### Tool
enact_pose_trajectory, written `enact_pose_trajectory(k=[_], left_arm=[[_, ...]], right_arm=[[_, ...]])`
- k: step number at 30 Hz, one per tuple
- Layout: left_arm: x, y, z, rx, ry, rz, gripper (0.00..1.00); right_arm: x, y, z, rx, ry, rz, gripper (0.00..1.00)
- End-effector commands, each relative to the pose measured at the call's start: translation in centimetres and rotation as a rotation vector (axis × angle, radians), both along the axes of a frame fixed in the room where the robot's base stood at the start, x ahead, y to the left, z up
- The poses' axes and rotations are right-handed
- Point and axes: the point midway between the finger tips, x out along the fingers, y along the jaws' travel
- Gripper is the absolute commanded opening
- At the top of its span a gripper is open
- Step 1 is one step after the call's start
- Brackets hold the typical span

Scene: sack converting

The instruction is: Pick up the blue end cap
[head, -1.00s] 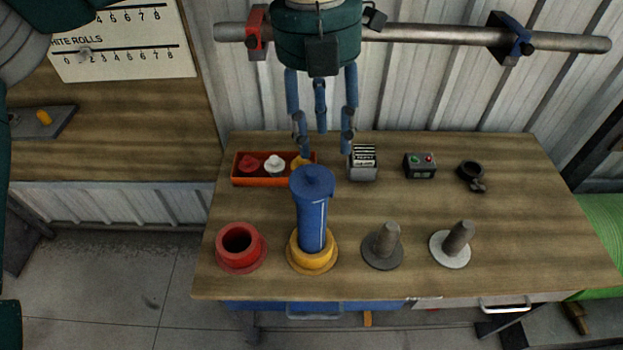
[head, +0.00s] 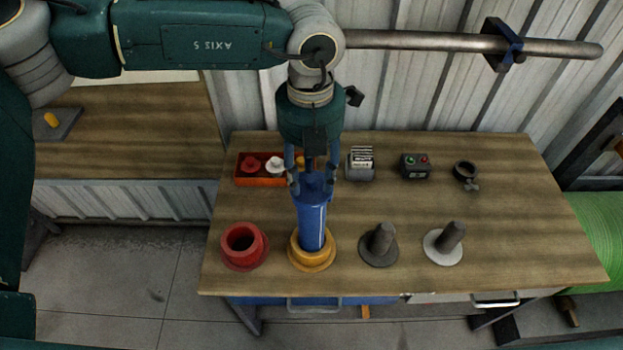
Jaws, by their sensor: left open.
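The blue end cap (head: 313,190) sits on top of an upright blue tube (head: 312,228), which stands in a yellow flanged ring (head: 309,259) on the wooden bench. My left gripper (head: 313,181) points down right over the cap. Its fingers are open and apart on either side of the cap's top, partly hiding it. I cannot tell whether they touch it. My right gripper is not in view.
An orange tray (head: 258,182) with red, white and yellow caps lies just behind and left of the gripper. A red ring (head: 243,262), a dark peg stand (head: 378,254) and a pale-based peg stand (head: 444,250) flank the tube. The bench's right side (head: 530,230) is clear.

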Motion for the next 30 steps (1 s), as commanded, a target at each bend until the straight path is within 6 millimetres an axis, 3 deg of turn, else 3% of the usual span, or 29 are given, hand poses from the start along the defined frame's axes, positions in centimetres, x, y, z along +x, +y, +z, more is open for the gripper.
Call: enact_pose_trajectory(k=[6, 12, 24, 30], left_arm=[[0.0, 0.0, -0.1, 0.000, -0.001, 0.000, 0.39], [0.0, 0.0, -0.1, 0.000, -0.001, 0.000, 0.00], [0.0, 0.0, 0.0, 0.000, -0.001, 0.000, 0.00], [0.1, -0.1, 1.3, -0.003, -0.003, 0.001, 0.00]], right_arm=[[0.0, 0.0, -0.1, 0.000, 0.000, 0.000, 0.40], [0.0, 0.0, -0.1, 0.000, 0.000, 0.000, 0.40], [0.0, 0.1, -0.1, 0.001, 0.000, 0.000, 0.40], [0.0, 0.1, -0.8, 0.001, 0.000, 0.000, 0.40]])
